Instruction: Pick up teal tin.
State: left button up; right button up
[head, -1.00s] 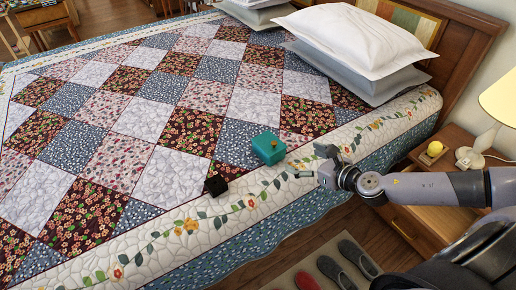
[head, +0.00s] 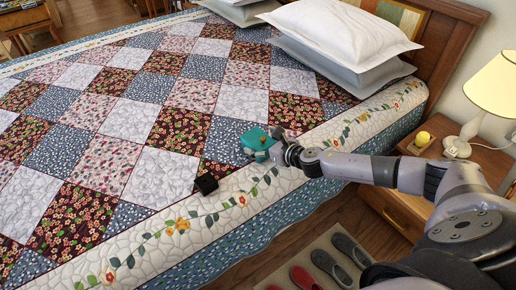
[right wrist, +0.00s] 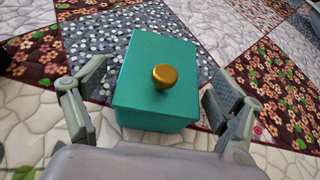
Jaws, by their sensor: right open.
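The teal tin (head: 256,139) is a small box with a lid and a round gold knob, resting on the patchwork quilt near the bed's front edge. In the right wrist view the tin (right wrist: 150,82) is upright, with the knob (right wrist: 164,76) on top. My right gripper (head: 270,152) is at the tin's near side in the head view. In the right wrist view its two open fingers (right wrist: 158,112) stand on either side of the tin's near part, with gaps left and right. My left gripper is not in view.
Stacked pillows (head: 345,40) are at the head of the bed. A nightstand (head: 470,165) with a lamp (head: 492,95) and a yellow object (head: 422,139) stands at right. Slippers (head: 330,268) lie on a floor mat.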

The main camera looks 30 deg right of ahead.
jog(key=x, duration=0.2)
jog(key=shift+w+f, duration=0.15)
jog(key=shift+w, duration=0.05)
jog(key=shift+s, duration=0.1)
jog(key=c, duration=1.4)
